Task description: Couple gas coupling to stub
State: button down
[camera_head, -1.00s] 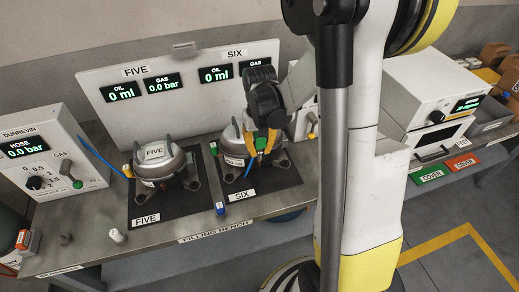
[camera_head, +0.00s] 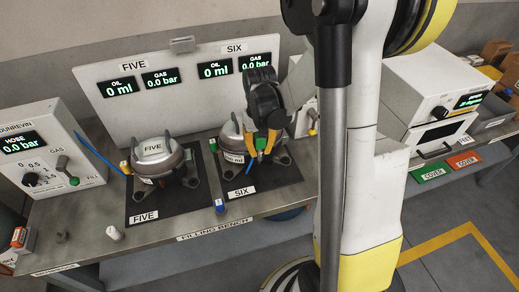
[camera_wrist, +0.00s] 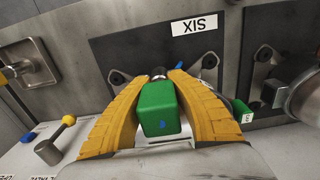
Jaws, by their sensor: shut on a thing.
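My gripper (camera_head: 262,152) is shut on a green block-shaped coupling (camera_wrist: 158,108), held between its two yellow fingers. It is at the right side of compressor SIX (camera_head: 229,136), low over that compressor's dark mat (camera_head: 280,182). In the wrist view, a small round metal part (camera_wrist: 158,73) shows just beyond the coupling, between the fingertips. I cannot tell whether it is the stub or whether the coupling touches it.
Compressor FIVE (camera_head: 155,160) stands on its own mat to the left. A yellow-topped lever (camera_wrist: 67,121) is at the left of the wrist view. The gas displays read 0.0 bar where legible.

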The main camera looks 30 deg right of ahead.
jog(key=shift+f+b, duration=0.4)
jog(key=shift+f, duration=0.1)
jog(key=c, duration=1.3)
grip_release()
jog(key=shift+o, duration=0.2)
notch_tip(320, 180, up, 12)
jog(key=shift+r, duration=0.1)
jog(key=shift+a, duration=0.1)
jog(key=s+a+r+n+t+b, duration=0.1)
jog(key=s+a+n+t+b, duration=0.2)
jog(key=s+a+t, duration=0.4)
jog(key=s+a, duration=0.3)
jog(key=a, duration=0.3)
jog(key=shift+s+a+b, duration=0.15)
jog(key=shift+s+b, duration=0.2)
jog(key=shift+s, duration=0.05)
